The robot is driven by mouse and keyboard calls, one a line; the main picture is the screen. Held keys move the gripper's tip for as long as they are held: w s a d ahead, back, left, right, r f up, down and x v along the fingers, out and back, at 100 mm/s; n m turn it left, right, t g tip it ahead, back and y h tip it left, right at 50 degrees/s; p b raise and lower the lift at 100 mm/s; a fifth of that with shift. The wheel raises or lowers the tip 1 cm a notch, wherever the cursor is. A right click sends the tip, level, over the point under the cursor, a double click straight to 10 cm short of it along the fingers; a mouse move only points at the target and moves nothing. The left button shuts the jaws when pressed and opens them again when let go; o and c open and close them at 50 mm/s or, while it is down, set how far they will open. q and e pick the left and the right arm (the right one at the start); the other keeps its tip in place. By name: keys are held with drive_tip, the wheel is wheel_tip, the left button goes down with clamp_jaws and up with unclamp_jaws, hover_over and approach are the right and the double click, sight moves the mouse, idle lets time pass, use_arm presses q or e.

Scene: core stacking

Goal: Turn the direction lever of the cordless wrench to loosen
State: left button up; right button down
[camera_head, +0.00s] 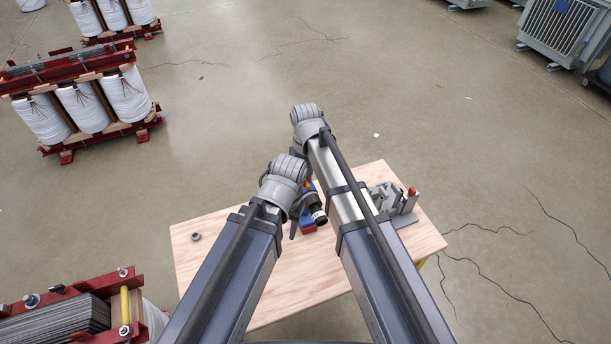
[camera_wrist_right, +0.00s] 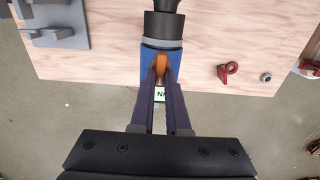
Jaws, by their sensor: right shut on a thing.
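The cordless wrench (camera_head: 318,213) lies on the wooden table, partly hidden by my arms in the head view. In the right wrist view its blue body (camera_wrist_right: 148,58) and black front end (camera_wrist_right: 163,25) show, with the orange direction lever (camera_wrist_right: 161,66) on the body. My right gripper (camera_wrist_right: 161,76) is shut on the orange lever, its two dark fingers on either side of it. A white label shows between the fingers. My left gripper (camera_head: 294,222) is beside the wrench in the head view, mostly hidden by its own wrist; its opening cannot be made out.
A grey fixture (camera_head: 392,200) with a red-topped part stands at the table's right. A small metal ring (camera_head: 196,237) lies at the left, and a red part (camera_wrist_right: 228,72) shows near it in the wrist view. The table's (camera_head: 220,285) front left is clear.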

idle(0.4)
drive_tip(key=m, duration=0.3)
drive_tip(key=shift+d+m, duration=0.15)
drive_tip(key=shift+m, duration=0.15)
drive_tip(key=shift+d+m, duration=0.15)
drive_tip(key=shift+m, duration=1.85)
drive_tip(key=c, duration=0.9)
unclamp_jaws()
drive_tip(key=shift+r, duration=0.1)
